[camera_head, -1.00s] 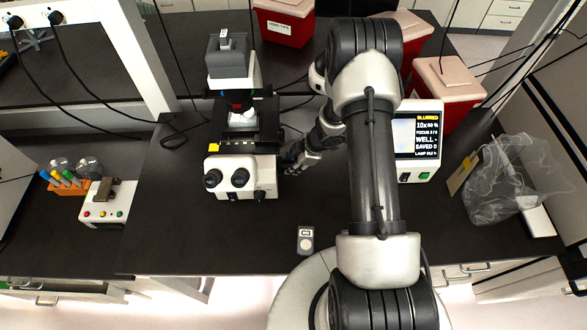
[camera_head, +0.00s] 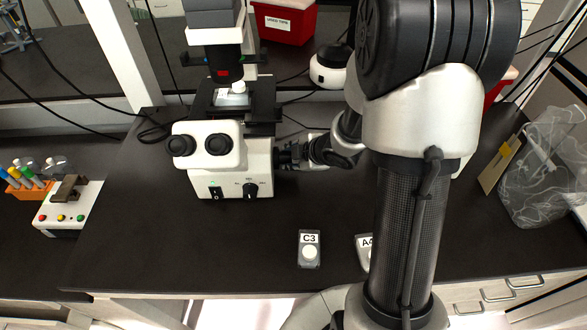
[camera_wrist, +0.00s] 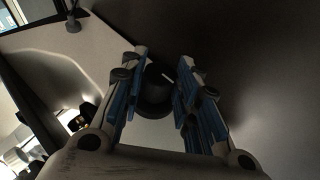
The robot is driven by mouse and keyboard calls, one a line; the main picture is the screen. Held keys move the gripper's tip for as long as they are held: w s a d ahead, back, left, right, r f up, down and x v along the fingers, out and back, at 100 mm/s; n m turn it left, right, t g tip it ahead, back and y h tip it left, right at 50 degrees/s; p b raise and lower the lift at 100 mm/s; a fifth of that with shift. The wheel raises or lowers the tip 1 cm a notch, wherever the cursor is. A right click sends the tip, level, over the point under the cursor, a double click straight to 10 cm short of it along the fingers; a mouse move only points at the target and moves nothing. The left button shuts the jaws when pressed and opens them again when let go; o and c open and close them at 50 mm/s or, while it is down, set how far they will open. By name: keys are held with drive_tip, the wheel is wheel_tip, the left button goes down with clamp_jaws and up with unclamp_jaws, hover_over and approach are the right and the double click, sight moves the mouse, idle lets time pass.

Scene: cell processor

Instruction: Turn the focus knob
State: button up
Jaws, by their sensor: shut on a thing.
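The white microscope (camera_head: 235,180) stands on the dark bench, left of my arm. My gripper (camera_head: 285,157) is at the right side of its base, pointing left. In the wrist view my gripper (camera_wrist: 160,66) has its blue-padded fingers on either side of the round black focus knob (camera_wrist: 153,92), which has a short white mark. The gripper is shut on this knob. In the head view the knob is hidden by the gripper.
Another black dial (camera_head: 250,190) is on the microscope's front. A C3 button block (camera_head: 310,250) and a partly hidden A4 block (camera_head: 362,250) lie in front. A clear bag (camera_head: 548,165) is at right. My arm covers the screen.

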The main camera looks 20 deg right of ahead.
drive_tip(key=shift+t+b, duration=0.4)
drive_tip(key=shift+b, duration=0.85)
drive_tip(key=o, duration=1.1)
drive_tip(key=shift+c, duration=0.2)
drive_tip(key=v, duration=1.2)
drive_tip(key=shift+a, duration=0.15)
